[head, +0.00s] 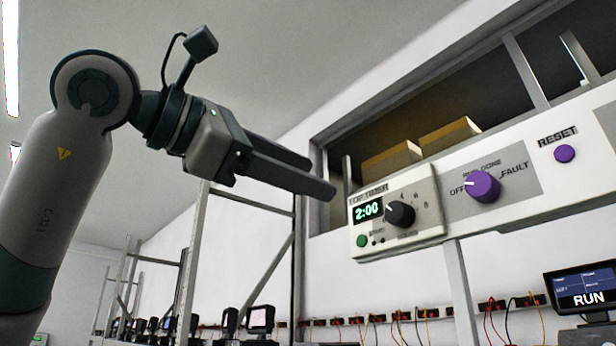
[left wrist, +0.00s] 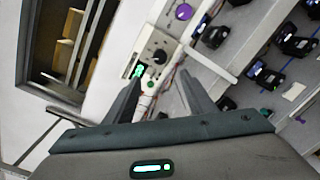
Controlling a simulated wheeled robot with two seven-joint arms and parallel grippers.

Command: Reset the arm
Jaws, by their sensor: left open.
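My left gripper (head: 322,175) is raised in front of the rack, its two fingers apart and nothing between them. It points right, toward the timer box, and stands off it. The same gripper shows in the left wrist view (left wrist: 160,95), with open fingers. The timer box (head: 424,217) is white, with a green 2:00 display, a black knob (head: 400,214) and a green button (head: 362,241). It also shows in the left wrist view (left wrist: 166,33). My right gripper is not in view.
To the right, a panel carries a purple knob (head: 483,187) and a purple RESET button (head: 565,153). A monitor (head: 586,290) reads RUN. Cardboard boxes (head: 450,136) sit in the opening above. Metal rack frames (head: 192,260) stand behind my arm.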

